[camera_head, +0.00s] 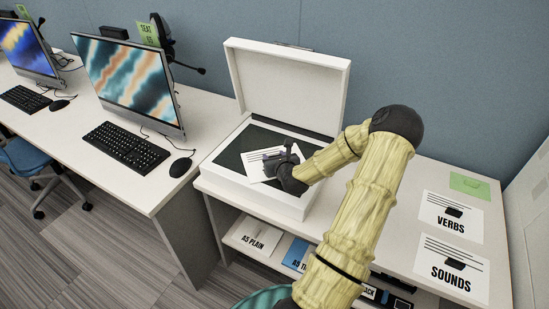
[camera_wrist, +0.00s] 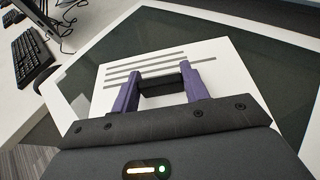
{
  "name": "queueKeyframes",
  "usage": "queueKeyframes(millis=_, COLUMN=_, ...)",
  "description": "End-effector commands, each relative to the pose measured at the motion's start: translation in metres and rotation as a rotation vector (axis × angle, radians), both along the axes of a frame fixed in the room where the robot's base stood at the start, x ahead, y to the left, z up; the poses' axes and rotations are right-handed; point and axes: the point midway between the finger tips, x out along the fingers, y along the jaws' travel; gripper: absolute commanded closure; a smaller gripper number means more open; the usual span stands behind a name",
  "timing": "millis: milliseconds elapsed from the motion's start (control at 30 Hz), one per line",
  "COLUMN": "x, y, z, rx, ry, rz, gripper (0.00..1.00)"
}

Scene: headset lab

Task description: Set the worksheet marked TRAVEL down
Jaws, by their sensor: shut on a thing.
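A white worksheet (camera_head: 256,166) with grey printed lines is at the dark glass of an open white box-like machine with a raised lid. My gripper (camera_head: 288,166) is shut on a small black tab on the worksheet. In the wrist view the purple fingers of my gripper (camera_wrist: 160,88) close on the black tab, and the worksheet (camera_wrist: 215,65) lies over the dark glass (camera_wrist: 170,22), turned at an angle to it. I cannot tell whether the sheet touches the glass. Its title is hidden by my gripper.
The raised lid (camera_head: 288,85) stands behind the glass. To the right lie the VERBS sheet (camera_head: 440,222), the SOUNDS sheet (camera_head: 470,285) and a green card (camera_head: 470,185). A shelf below holds A5 PLAIN paper (camera_head: 247,238). Monitors and keyboards stand on the left desk.

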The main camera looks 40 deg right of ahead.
Motion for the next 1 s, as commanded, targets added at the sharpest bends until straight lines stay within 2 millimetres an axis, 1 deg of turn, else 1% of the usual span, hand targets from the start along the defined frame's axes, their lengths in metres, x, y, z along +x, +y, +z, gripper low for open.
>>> queueKeyframes(millis=100, x=0.0, y=0.0, z=-0.003, rx=0.001, ry=0.0, rz=0.0, gripper=0.77)
queueKeyframes(millis=133, x=0.0, y=0.0, z=-0.003, rx=0.001, ry=0.0, rz=0.0, gripper=0.53)
queueKeyframes(millis=233, x=0.0, y=0.0, z=-0.003, rx=0.0, ry=0.0, rz=0.0, gripper=0.34)
queueKeyframes(millis=500, x=0.0, y=0.0, z=-0.002, rx=0.0, ry=0.0, rz=0.0, gripper=0.33)
queueKeyframes(millis=600, x=0.0, y=0.0, z=0.002, rx=-0.001, ry=0.0, rz=0.0, gripper=0.33)
queueKeyframes(millis=667, x=-0.004, y=0.001, z=0.002, rx=0.001, ry=0.001, rz=-0.001, gripper=0.33)
queueKeyframes(millis=767, x=-0.014, y=0.005, z=0.006, rx=0.001, ry=0.001, rz=-0.002, gripper=0.33)
queueKeyframes(millis=867, x=-0.029, y=0.011, z=0.013, rx=0.001, ry=0.001, rz=-0.001, gripper=0.33)
queueKeyframes(millis=1000, x=-0.053, y=0.021, z=0.024, rx=0.001, ry=0.001, rz=-0.002, gripper=0.33)
